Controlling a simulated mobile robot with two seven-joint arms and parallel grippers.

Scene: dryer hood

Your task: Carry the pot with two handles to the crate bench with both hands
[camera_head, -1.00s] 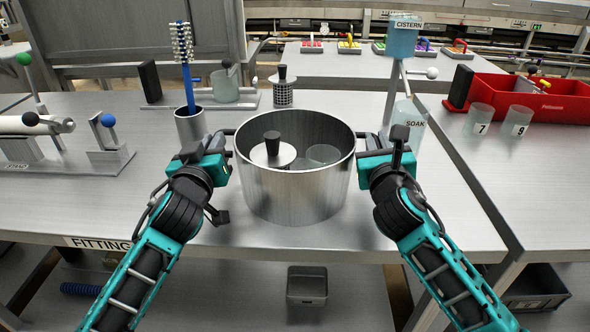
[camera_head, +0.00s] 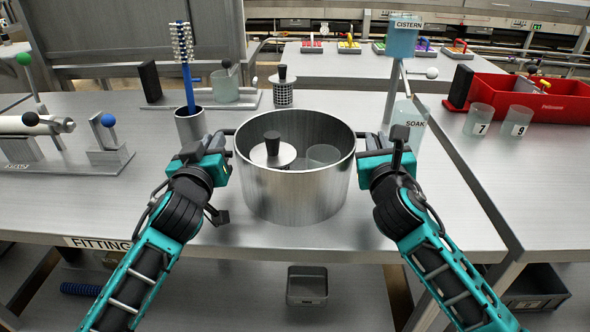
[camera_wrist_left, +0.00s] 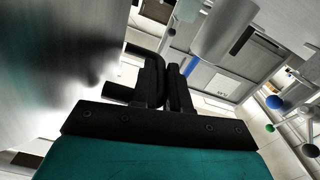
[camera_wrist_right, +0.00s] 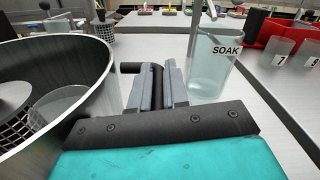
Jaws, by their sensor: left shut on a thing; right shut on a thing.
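The pot (camera_head: 295,190) is a wide steel cylinder with an open top, in the middle of the head view over the front of the steel bench. Inside it are a round lid with a black knob (camera_head: 272,145) and a clear beaker (camera_head: 322,156). My left gripper (camera_head: 225,140) is shut on the dark handle at the pot's left side. My right gripper (camera_head: 365,142) is shut on the right handle, and its fingers show around the dark bar in the right wrist view (camera_wrist_right: 157,88). I cannot tell whether the pot's base touches the bench.
A steel cup (camera_head: 190,127) with a blue brush stands left of the pot. The SOAK beaker (camera_head: 408,122) stands close behind my right gripper. A red crate (camera_head: 530,110) and beakers marked 7 and 9 are at right. The bench's front edge (camera_head: 300,254) is close.

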